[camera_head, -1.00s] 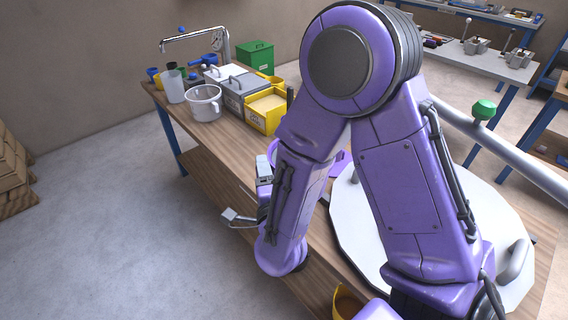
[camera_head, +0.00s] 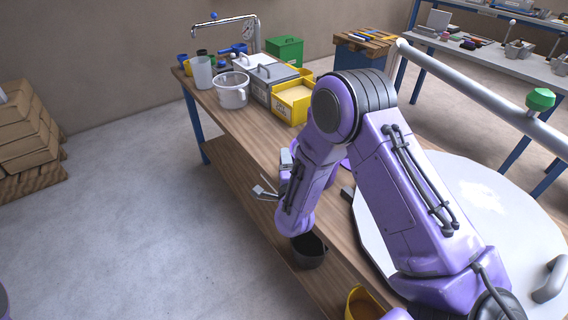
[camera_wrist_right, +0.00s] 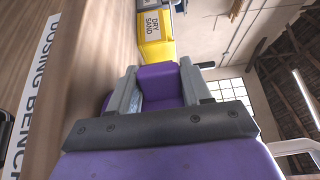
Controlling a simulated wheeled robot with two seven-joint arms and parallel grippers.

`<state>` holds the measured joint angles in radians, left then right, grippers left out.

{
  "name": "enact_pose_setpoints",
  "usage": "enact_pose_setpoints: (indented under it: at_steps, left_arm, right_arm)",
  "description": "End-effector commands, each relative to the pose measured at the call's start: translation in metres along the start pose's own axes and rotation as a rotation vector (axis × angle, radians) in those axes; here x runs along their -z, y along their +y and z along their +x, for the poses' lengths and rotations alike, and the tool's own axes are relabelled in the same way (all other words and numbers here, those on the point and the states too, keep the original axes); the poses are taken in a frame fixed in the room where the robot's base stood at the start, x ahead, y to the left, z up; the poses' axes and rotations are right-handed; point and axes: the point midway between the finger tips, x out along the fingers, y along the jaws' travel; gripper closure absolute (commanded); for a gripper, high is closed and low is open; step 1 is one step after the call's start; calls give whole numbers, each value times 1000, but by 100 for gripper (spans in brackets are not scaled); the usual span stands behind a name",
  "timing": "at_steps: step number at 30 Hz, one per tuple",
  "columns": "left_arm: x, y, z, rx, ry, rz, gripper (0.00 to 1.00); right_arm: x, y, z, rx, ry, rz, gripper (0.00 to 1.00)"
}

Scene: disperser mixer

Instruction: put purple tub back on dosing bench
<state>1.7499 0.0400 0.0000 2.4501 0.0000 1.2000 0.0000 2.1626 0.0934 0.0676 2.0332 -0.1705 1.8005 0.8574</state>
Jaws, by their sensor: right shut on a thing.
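The purple tub (camera_wrist_right: 160,84) sits between the two grey fingers of my right gripper (camera_wrist_right: 162,92) in the right wrist view, and the gripper is shut on it. In the head view my right gripper (camera_head: 275,175) is over the front edge of the wooden dosing bench (camera_head: 240,128). My right arm hides most of the tub there; a purple part (camera_head: 328,172) shows beside the arm. I cannot tell whether the tub touches the bench top. The bench's label (camera_wrist_right: 35,85) shows in the right wrist view. My left gripper is not in view.
A yellow dry sand bin (camera_head: 293,104), a grey bin, a clear bucket (camera_head: 232,91) and several small containers stand on the far part. A black cup (camera_head: 308,252) is near the front edge. A large white round lid (camera_head: 490,205) lies right. Bare wood shows before the bins.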

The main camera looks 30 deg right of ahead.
Motion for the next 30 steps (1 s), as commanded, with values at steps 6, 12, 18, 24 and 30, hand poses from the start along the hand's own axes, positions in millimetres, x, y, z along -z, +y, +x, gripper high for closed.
enact_pose_setpoints:
  at_steps: [6,12,18,24,30]
  left_arm:
    - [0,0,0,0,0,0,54]
    - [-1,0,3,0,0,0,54]
    - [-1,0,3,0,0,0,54]
    - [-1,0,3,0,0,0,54]
    - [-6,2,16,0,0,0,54]
  right_arm:
    - [0,0,0,1,0,0,100]
    - [0,3,0,1,0,0,26]
    - [0,3,0,1,0,0,26]
    - [-1,1,-8,0,-2,0,26]
    - [-1,3,-58,-1,-4,-3,26]
